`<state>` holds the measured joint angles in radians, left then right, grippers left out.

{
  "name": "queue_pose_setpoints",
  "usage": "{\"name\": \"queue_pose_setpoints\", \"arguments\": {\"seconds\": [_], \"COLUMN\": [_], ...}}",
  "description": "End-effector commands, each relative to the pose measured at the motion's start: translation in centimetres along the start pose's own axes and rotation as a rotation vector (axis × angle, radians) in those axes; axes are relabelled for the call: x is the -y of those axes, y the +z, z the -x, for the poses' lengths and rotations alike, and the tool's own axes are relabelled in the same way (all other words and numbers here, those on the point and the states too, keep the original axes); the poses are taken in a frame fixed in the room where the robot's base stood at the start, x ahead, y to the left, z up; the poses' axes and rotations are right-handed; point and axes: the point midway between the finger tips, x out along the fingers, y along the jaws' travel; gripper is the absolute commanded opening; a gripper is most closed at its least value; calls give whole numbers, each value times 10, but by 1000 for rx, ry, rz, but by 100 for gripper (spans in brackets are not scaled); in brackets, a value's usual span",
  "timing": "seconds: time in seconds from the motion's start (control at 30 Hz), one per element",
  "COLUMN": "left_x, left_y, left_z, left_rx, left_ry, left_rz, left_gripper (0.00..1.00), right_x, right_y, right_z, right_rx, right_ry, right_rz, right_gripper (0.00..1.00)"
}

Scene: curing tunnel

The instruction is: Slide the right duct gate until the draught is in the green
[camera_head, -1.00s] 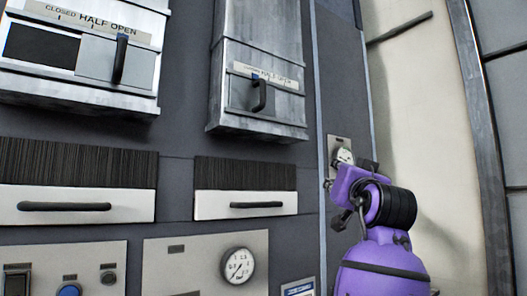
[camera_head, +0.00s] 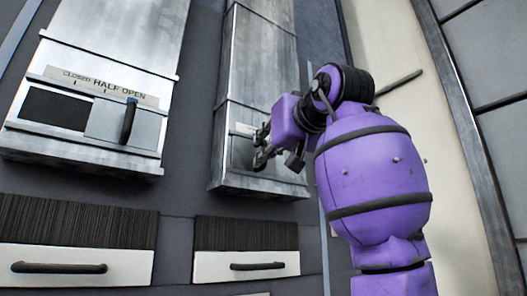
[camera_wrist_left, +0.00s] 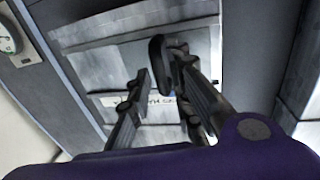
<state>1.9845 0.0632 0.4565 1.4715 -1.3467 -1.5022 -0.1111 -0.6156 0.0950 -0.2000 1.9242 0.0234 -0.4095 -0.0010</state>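The right duct (camera_head: 262,75) has a gate with a label plate (camera_head: 245,128). In the head view my left gripper (camera_head: 262,148) is in front of this gate and hides its handle and most of the label. In the left wrist view the dark gate handle (camera_wrist_left: 158,62) shows between the fingertips of my left gripper (camera_wrist_left: 163,80). The fingers are apart; I cannot tell whether either touches the handle. The label (camera_wrist_left: 125,100) is partly covered by the fingers. A dial gauge (camera_wrist_left: 7,38) is cut off at the left edge; its reading is unclear. My right gripper is not in view.
The left duct (camera_head: 105,90) has its own gate with a dark handle (camera_head: 129,120) near the right end of its slot. Below are two drawer fronts with bar handles, left (camera_head: 125,262) and right (camera_head: 225,266). A pale wall (camera_head: 405,50) lies to the right.

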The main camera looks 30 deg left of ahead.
Motion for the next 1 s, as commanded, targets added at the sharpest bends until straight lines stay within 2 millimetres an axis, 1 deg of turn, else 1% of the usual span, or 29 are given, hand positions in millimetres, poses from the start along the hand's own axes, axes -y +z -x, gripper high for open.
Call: {"name": "queue_pose_setpoints", "arguments": {"seconds": [0.03,0.1,0.2,0.5,0.63,0.67,1.0], "left_x": [2,0,0,0,0,0,-2], "left_y": [-1,-1,-1,0,0,0,0], "left_z": [-7,-14,-21,-24,-24,-24,-24], "left_rx": [-1,0,-2,-2,-2,-2,-2], "left_ry": [-1,0,1,1,1,1,2], "left_rz": [1,-1,-1,-1,-1,-1,-2], "left_gripper": [19,19,19,19,2,0,0], "right_x": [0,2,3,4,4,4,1], "right_y": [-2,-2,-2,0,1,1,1], "right_z": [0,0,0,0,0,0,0], "right_rx": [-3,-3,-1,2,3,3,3], "right_ry": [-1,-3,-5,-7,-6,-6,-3], "right_rz": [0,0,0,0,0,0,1], "right_gripper": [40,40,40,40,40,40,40]}}
